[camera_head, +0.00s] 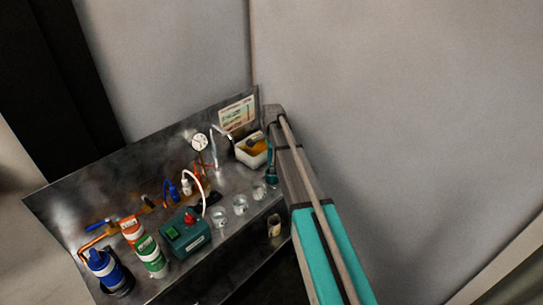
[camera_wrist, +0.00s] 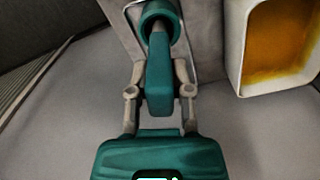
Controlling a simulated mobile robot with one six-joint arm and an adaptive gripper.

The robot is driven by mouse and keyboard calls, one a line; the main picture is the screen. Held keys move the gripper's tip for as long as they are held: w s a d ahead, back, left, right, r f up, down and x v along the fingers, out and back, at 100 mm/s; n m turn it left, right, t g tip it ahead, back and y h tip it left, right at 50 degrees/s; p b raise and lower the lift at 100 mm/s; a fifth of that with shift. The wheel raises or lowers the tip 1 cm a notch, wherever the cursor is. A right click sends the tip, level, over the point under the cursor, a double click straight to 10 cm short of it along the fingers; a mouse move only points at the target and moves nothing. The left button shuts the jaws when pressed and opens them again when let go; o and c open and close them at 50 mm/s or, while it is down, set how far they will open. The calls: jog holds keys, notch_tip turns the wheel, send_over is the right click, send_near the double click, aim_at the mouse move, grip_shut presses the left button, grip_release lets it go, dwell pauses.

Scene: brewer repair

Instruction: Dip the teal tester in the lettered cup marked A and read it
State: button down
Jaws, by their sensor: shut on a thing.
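The teal tester (camera_wrist: 159,85) is between the two fingers of my gripper (camera_wrist: 160,92) in the wrist view, and the fingers are shut on it. A round teal ring (camera_wrist: 160,22) shows at its far end; I cannot tell whether the ring is part of the tester. In the head view a small teal piece (camera_head: 271,174) shows beside my arm, near the right end of the bench; my gripper is mostly hidden there. Three small clear cups stand in a row left of it: a right one (camera_head: 259,189), a middle one (camera_head: 240,204) and a left one (camera_head: 219,216). Their letters are unreadable.
A white tub with an amber inside (camera_head: 240,155) stands behind the cups; it also shows in the wrist view (camera_wrist: 243,50). Left of the cups are a teal box (camera_head: 187,236), a white hose, a gauge (camera_head: 199,142) and cylinders. The metal bench has a back panel (camera_head: 120,155).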

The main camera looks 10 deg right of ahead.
jog(key=shift+f+b, duration=0.3)
dwell(0.4)
jog(key=shift+c, duration=2.3)
grip_release()
jog(key=o, duration=0.5)
jog(key=shift+c, duration=0.2)
jog(key=shift+r, duration=0.1)
jog(key=shift+r+p, duration=3.45)
jog(key=shift+p, duration=0.1)
